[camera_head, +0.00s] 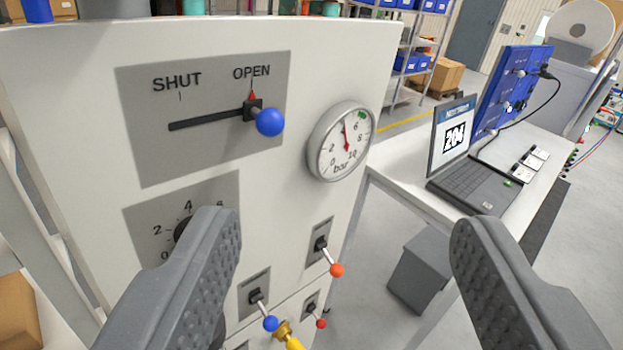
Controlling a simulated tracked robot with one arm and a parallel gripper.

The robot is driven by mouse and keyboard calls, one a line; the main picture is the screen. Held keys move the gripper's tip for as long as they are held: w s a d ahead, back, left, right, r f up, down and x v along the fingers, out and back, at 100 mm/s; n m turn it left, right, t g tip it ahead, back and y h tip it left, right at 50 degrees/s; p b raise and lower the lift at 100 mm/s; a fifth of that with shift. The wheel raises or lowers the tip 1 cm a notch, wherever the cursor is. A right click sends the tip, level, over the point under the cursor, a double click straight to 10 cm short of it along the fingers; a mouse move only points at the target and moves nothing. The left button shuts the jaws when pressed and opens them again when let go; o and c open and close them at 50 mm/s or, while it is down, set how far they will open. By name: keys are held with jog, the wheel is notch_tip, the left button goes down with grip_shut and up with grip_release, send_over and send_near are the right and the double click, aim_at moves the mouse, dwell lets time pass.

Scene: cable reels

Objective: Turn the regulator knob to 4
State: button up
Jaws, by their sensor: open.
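The regulator knob (183,229) is black and sits on a grey scale plate (140,217) at the lower left of the white cabinet front. The marks 0, 2 and 4 show on the plate; its right part and most of the knob are hidden behind my left finger, so I cannot tell the knob's setting. My gripper (345,235) is open and empty, its two fingers wide apart in front of the cabinet. The left finger overlaps the knob in the picture; I cannot tell whether they touch. A round gauge (340,142) marked bar has its red needle between 4 and 6.
A blue-balled lever (270,122) stands at OPEN above the knob. Small toggle switches with an orange ball (337,270), a blue ball (271,323) and a red ball (321,323) stick out below. A table with a laptop (475,180) stands at the right.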

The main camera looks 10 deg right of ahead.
jog(key=w+d+f+n+t+y+p, duration=0.1)
jog(key=w+d+f+n+t+p, duration=0.2)
jog(key=w+d, duration=0.4)
jog(key=n+g+y+p, duration=0.6)
jog(key=n+y+p, duration=0.1)
jog(key=y, duration=0.6)
send_near(181, 227)
jog(key=w+a+f+p, duration=0.2)
jog(key=w+a, duration=0.1)
jog(key=w, duration=0.3)
jog(key=shift+p, duration=0.3)
jog(key=shift+w, duration=0.1)
jog(key=c, duration=1)
